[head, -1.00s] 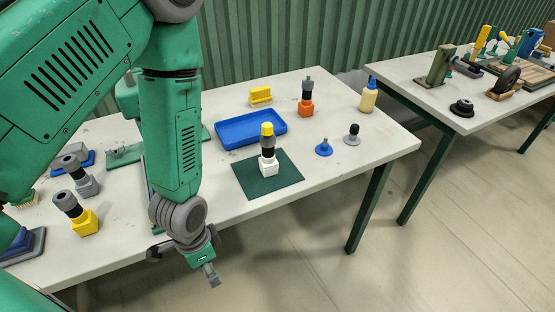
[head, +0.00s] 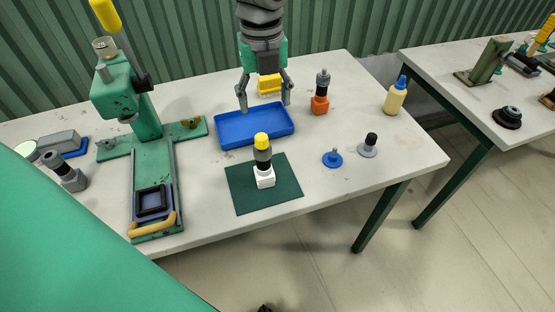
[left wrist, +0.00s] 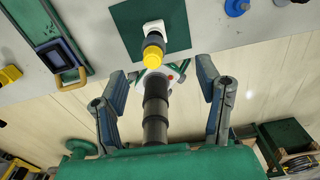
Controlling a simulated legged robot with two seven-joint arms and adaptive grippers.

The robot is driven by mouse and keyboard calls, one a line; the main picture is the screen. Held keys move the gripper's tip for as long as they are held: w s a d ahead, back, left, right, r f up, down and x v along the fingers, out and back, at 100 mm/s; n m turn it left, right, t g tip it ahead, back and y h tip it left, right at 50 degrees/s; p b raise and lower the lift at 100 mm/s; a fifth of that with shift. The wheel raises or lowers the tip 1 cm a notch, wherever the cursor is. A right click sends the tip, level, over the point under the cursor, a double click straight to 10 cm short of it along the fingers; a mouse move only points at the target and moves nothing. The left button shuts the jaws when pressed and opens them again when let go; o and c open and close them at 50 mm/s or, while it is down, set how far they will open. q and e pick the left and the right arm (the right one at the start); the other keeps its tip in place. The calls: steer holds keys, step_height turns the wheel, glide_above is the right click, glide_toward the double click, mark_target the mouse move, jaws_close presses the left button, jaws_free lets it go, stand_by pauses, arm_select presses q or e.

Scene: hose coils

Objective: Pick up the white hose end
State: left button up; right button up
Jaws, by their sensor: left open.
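The white hose end (head: 265,180), a white block base with a black middle and a yellow cap, stands upright on a dark green mat (head: 285,199). It also shows in the left wrist view (left wrist: 153,28), near the top between the finger directions, with its yellow cap towards the gripper. My right gripper is not in view.
A blue tray (head: 226,139) lies behind the mat, with a yellow block (head: 270,84) beyond. An orange-based piece (head: 320,103), a blue disc (head: 332,159), a grey-based piece (head: 368,148) and a bottle (head: 396,97) stand right. A green press (head: 137,100) stands left.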

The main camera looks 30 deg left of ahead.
mark_target(264, 133)
arm_select(q)
steer(key=s+f, duration=0.2)
steer(key=shift+s+f, duration=0.25)
steer(key=shift+s, duration=0.05)
steer(key=f, duration=0.2)
steer(key=w+f, duration=0.1)
steer(key=f, duration=0.1)
steer(key=shift+w+d+f, duration=0.1)
steer(key=shift+f, duration=0.25)
steer(key=shift+w+f, duration=0.15)
steer(key=shift+f, duration=0.35)
steer(key=f, duration=0.2)
steer(key=s+f, duration=0.1)
steer(key=f, duration=0.1)
steer(key=shift+s+f, duration=0.1)
steer(key=shift+s, duration=0.05)
steer(key=shift+f, duration=0.25)
steer(key=shift+r, duration=0.1)
steer(key=c, duration=0.4)
jaws_close()
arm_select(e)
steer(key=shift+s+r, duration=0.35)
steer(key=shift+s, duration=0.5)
